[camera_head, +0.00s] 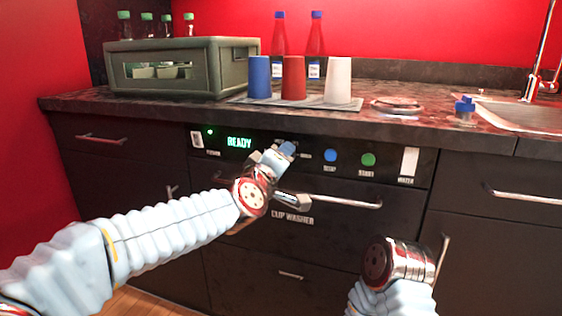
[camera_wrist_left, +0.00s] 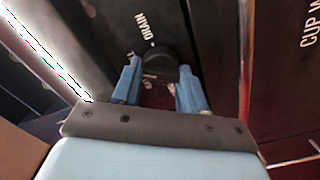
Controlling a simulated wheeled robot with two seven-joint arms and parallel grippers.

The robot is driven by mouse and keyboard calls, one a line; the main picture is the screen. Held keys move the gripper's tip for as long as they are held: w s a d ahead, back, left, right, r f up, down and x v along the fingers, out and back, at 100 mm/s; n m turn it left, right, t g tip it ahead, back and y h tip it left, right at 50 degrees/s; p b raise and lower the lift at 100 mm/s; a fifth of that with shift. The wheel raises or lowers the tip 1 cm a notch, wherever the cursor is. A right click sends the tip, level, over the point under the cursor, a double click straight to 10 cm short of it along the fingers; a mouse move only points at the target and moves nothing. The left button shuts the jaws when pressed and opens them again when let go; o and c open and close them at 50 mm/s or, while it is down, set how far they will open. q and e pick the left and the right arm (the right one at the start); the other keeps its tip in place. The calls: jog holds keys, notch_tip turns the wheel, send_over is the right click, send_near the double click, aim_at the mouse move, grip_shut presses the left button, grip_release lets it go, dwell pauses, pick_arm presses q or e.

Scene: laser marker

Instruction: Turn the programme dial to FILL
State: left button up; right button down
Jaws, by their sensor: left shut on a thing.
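The programme dial (camera_wrist_left: 160,66) is a dark round knob on the black panel of the cup washer; the word DRAIN is printed beside it in the left wrist view. My left gripper (camera_wrist_left: 153,82) has its two blue fingers on either side of the dial and is shut on it. In the head view my left gripper (camera_head: 284,152) is at the panel and hides the dial and most of its labels. The FILL mark and the pointer cannot be made out. My right arm (camera_head: 395,265) shows low on the right; its gripper is out of view.
The panel has a lit READY display (camera_head: 239,142), a blue button (camera_head: 330,156) and a green button (camera_head: 368,159). A handle (camera_head: 340,202) juts out below. Blue, red and white cups stand on a mat on the counter (camera_head: 420,128) above.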

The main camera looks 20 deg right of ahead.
pick_arm(q)
jog(key=shift+n, duration=0.3)
jog(key=o, duration=1.1)
jog(key=shift+c, duration=0.2)
jog(key=v, duration=1.3)
jog(key=shift+s+a+b, duration=0.25)
jog(key=shift+s+b, duration=0.05)
jog(key=shift+b, duration=0.1)
